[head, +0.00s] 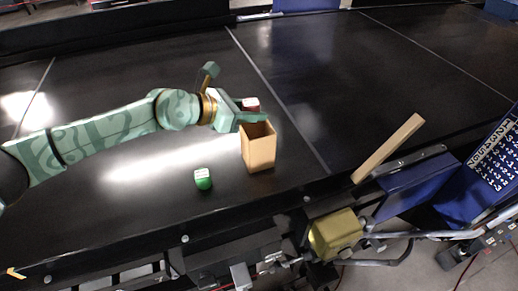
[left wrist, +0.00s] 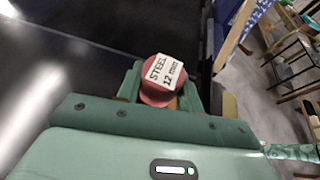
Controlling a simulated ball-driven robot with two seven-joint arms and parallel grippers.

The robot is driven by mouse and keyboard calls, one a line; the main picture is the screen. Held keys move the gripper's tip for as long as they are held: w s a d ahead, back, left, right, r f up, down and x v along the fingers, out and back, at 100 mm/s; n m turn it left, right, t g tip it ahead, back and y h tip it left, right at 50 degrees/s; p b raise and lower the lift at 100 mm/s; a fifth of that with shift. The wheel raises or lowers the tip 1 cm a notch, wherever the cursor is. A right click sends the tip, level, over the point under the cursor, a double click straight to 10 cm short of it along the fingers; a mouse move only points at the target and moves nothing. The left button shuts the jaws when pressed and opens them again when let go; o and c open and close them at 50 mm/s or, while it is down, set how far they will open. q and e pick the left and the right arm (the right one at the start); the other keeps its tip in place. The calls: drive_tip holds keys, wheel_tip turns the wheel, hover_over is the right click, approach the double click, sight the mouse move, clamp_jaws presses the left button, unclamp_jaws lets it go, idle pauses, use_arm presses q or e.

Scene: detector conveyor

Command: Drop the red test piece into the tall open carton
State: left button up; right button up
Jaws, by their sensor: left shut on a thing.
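The red test piece (head: 251,103) has a white label on top. In the left wrist view the red piece (left wrist: 152,97) sits between the two green fingers, and its label reads "STEEL 12 mm". My left gripper (head: 249,110) is shut on it; it also shows in the left wrist view (left wrist: 161,92). The tall open carton (head: 260,153) is tan and stands upright on the black belt. In the head view the held piece appears just above and behind the carton's open top; whether it is over the opening I cannot tell. My right gripper is not in view.
A green piece with a white label (head: 203,179) stands on the black conveyor belt (head: 110,205), left of the carton. A wooden bar (head: 388,148) lies at the right near the belt's front edge. A yellow block-like thing (head: 336,235) is below that edge. The belt beyond is clear.

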use_arm(q)
drive_tip(key=shift+a+r, duration=0.1)
drive_tip(key=o, duration=1.1)
drive_tip(key=shift+a, duration=0.1)
drive_tip(key=b+v, duration=0.4)
drive_tip(key=v, duration=1.2)
drive_tip(key=shift+s+b, duration=0.15)
drive_tip(key=shift+b, duration=0.2)
